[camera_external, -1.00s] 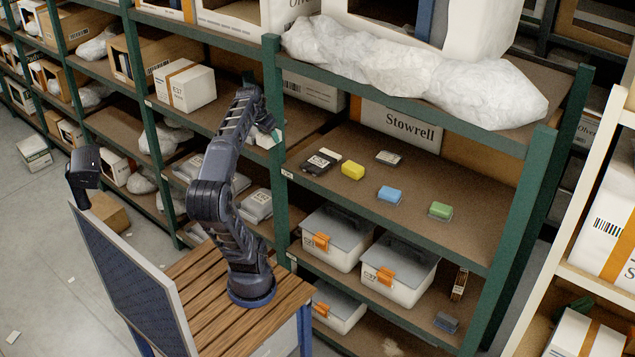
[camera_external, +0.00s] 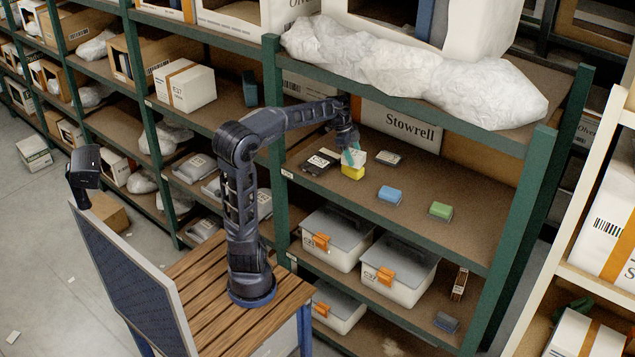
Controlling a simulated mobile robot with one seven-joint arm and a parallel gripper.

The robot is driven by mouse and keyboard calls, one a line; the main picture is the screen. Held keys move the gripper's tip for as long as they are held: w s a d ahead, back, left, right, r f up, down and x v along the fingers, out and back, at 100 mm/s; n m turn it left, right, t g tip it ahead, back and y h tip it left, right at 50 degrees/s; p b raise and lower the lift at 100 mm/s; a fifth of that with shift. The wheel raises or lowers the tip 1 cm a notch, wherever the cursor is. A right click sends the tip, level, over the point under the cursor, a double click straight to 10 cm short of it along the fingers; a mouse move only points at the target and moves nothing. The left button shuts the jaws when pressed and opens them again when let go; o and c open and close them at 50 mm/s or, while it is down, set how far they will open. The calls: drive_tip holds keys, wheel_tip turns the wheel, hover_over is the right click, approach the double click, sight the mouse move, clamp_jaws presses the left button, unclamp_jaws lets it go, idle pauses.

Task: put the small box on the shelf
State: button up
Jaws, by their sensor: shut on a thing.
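My gripper (camera_external: 350,155) reaches over the middle shelf board (camera_external: 410,230) of the green rack and points down. Its teal fingers are shut on a small white box (camera_external: 359,157). The box is just above or behind a yellow block (camera_external: 352,172) and overlaps its top in the picture. I cannot tell whether the two touch, or whether the box rests on anything. The fingers hide part of the box.
On the same shelf are a black item with a white label (camera_external: 318,163), a grey item (camera_external: 389,158), a blue block (camera_external: 390,195) and a green block (camera_external: 441,210). Green posts and a wrapped load (camera_external: 410,75) above bound the space. The shelf's right part is clear.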

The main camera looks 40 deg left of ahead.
sight(361, 152)
drive_tip(key=w, duration=0.1)
drive_tip(key=w+d+m, duration=0.1)
drive_tip(key=shift+w+d+r+m+g, duration=0.1)
drive_tip(key=shift+w+d+m+g, duration=0.05)
drive_tip(key=shift+w+m+g, duration=0.2)
drive_tip(key=w+a+r, duration=0.2)
drive_tip(key=w+a, duration=1.6)
drive_tip(key=a, duration=0.1)
drive_tip(key=shift+w+a+f, duration=0.1)
drive_tip(key=shift+f, duration=2.55)
drive_tip(key=shift+w+a+f, duration=0.1)
drive_tip(key=shift+f, duration=2.5)
drive_tip(key=shift+f, duration=0.15)
drive_tip(key=o, duration=1)
